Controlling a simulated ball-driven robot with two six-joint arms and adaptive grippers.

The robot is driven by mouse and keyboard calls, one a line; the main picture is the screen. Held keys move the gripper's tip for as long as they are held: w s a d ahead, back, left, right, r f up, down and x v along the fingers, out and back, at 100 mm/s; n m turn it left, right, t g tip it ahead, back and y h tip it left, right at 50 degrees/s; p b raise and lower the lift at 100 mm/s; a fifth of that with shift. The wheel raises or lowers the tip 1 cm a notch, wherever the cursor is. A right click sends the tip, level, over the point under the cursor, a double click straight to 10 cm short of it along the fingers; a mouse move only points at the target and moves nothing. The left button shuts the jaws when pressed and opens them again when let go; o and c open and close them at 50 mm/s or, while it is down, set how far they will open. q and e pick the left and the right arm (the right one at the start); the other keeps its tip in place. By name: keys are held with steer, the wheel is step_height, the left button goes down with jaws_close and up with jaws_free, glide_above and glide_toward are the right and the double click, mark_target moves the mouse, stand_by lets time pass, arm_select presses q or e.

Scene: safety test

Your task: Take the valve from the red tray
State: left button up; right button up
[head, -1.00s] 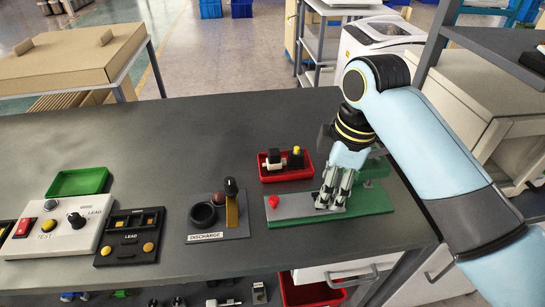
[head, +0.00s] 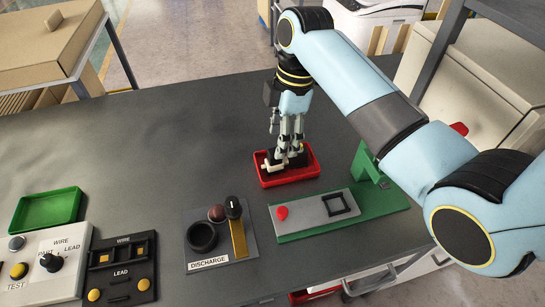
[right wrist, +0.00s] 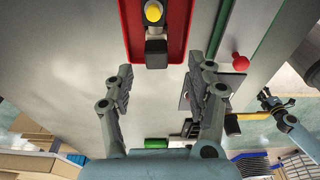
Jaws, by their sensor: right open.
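The red tray (head: 299,177) lies on the dark bench and also shows at the top of the right wrist view (right wrist: 178,50). In the right wrist view a black part with a yellow round top (right wrist: 153,12) is in it, beside a dark block (right wrist: 156,47). In the head view a pale piece (head: 263,166) shows at the tray's left end. I cannot tell for sure which part is the valve. My right gripper (head: 284,158) points down over the tray and hides much of its contents. Its fingers are apart and empty in the right wrist view (right wrist: 160,75).
A green fixture (head: 383,202) with a red knob (head: 282,212) and black square frame (head: 341,204) stands right in front of the tray. The discharge panel (head: 225,250) is front left. A green tray (head: 47,210) and control boxes (head: 122,272) are farther left. The back left bench is clear.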

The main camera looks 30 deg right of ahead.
mark_target(274, 160)
steer(key=shift+a+f, duration=0.1)
steer(key=shift+f, duration=0.7)
steer(key=f, duration=0.3)
steer(key=a+f, duration=0.1)
steer(key=f, duration=0.1)
steer(key=shift+w, duration=0.4)
arm_select(q)
steer(key=shift+w+r, duration=0.1)
steer(key=shift+w, duration=0.6)
arm_select(e)
steer(key=c, duration=0.3)
arm_select(q)
steer(key=shift+s, duration=0.3)
arm_select(e)
jaws_close()
